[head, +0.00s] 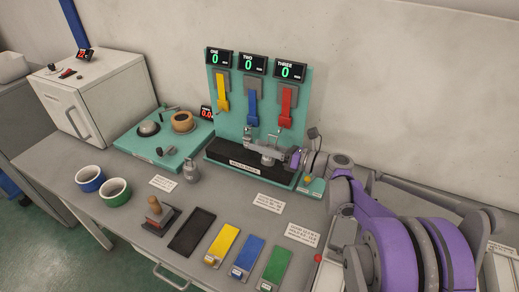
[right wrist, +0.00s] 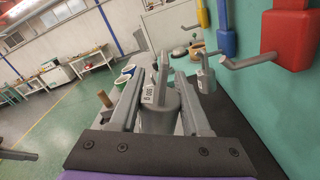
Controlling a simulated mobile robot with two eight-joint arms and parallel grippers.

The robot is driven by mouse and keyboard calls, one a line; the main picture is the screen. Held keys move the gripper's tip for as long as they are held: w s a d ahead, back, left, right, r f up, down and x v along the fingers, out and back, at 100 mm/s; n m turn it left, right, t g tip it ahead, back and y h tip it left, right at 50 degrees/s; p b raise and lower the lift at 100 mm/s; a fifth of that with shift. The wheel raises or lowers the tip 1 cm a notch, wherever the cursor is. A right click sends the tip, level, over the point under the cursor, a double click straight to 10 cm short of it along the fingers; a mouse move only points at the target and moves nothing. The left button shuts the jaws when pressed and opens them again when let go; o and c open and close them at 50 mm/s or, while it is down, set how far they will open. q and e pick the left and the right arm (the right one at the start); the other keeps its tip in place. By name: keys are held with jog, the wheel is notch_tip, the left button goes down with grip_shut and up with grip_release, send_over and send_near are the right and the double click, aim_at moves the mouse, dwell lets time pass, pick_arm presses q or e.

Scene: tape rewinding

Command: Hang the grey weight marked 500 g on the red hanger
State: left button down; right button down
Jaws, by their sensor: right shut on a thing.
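The red hanger (head: 287,103) is the right one of three on the teal board (head: 235,120). In the right wrist view the red hanger (right wrist: 287,35) is at the upper right, its grey hook (right wrist: 250,61) reaching left. My right gripper (head: 265,150) is in front of the board, below the hangers. It is shut on the grey weight marked 500 g (right wrist: 158,108), which is upright between the fingers and apart from the red hook. Another grey weight (head: 191,172) stands on the table left of the board. My left gripper is not in view.
A black tray (head: 245,161) lies under the hangers. The blue hanger (head: 252,106) and yellow hanger (head: 222,92) are left of the red one. Blue and green cups (head: 116,192), a stamp (head: 154,206) and coloured pads (head: 247,254) occupy the table front. All three displays read 0.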

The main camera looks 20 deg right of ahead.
jog(key=shift+w+d+f, duration=0.15)
jog(key=shift+w+d, duration=1.6)
jog(key=shift+d, duration=0.3)
jog(key=shift+w+d+f+b, duration=0.35)
jog(key=shift+w+d+f, duration=0.05)
jog(key=shift+d+f, duration=0.1)
